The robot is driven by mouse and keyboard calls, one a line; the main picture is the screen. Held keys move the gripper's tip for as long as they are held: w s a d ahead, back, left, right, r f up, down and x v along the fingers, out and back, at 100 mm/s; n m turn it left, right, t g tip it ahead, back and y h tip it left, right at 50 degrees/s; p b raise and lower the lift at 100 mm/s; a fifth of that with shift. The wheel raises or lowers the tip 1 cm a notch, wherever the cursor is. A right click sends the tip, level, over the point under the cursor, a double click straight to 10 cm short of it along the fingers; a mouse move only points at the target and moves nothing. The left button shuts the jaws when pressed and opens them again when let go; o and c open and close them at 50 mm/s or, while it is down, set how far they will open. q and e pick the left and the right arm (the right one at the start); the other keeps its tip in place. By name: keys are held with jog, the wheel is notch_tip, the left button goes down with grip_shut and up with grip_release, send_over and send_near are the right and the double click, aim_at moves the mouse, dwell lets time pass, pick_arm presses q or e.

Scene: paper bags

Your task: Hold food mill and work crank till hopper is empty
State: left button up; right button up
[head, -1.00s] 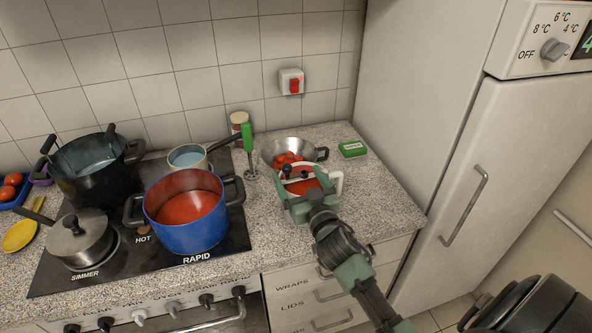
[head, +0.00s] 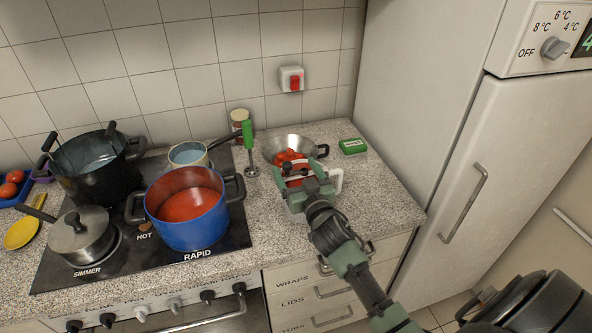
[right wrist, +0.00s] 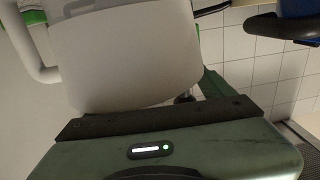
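A metal bowl (head: 272,147) with a dark side handle holds red tomato pieces at the back of the worktop. In the right wrist view a large white body (right wrist: 125,55) fills the space ahead of my gripper, with a white handle at left. My left gripper is out of view.
A blue pot (head: 188,233) of red sauce, a black pot (head: 95,180) and a lidded saucepan (head: 86,240) stand on the hob. A green hand blender (head: 248,140) and a green box (head: 353,146) are near the mill. The fridge (head: 500,170) bounds the right.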

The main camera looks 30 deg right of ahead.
dwell(0.3)
jog(key=shift+s, duration=0.3)
jog(key=s+a, duration=0.2)
jog(key=s, duration=0.9)
jog(key=shift+s, duration=0.15)
jog(key=shift+c, duration=0.3)
